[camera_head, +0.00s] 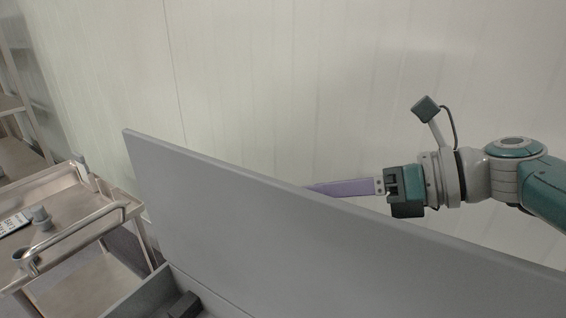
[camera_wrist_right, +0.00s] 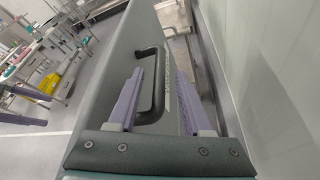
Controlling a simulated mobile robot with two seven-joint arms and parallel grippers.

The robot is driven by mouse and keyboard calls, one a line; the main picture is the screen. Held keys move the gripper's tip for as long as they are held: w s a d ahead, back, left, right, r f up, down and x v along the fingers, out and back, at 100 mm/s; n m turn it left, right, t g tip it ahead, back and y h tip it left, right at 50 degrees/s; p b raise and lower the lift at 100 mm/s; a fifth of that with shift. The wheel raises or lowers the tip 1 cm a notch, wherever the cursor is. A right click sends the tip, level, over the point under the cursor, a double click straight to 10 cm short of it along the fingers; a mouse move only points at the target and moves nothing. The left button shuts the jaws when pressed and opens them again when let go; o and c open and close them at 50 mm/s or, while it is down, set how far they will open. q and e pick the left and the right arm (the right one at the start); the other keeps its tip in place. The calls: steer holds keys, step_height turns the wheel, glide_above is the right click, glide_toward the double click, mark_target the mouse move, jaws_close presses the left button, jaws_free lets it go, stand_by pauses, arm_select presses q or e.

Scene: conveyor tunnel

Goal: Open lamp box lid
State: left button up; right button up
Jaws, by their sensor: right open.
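The grey lamp box lid (camera_head: 290,235) stands raised and tilted across the middle of the head view. Part of the open grey box (camera_head: 143,291) shows below it at the lower left, with a dark object (camera_head: 185,305) inside. My right gripper (camera_head: 335,187) is at the far side of the lid, its purple fingers partly hidden by the lid's upper edge. In the right wrist view the lid (camera_wrist_right: 125,45) and its black handle (camera_wrist_right: 157,88) lie between the open fingers (camera_wrist_right: 160,68). I cannot tell whether a finger touches the lid.
A metal trolley (camera_head: 75,215) with a raised rail and small items stands at the left. A shelf rack (camera_head: 15,130) is behind it. A pale panelled wall (camera_head: 290,80) rises close behind the lid and my right arm.

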arm_select(q)
steer(key=shift+r+p, duration=0.4)
steer(key=shift+r, duration=0.4)
arm_select(e)
steer(key=v, duration=0.5)
steer(key=shift+s+d+r, duration=0.1)
steer(key=shift+d, duration=0.05)
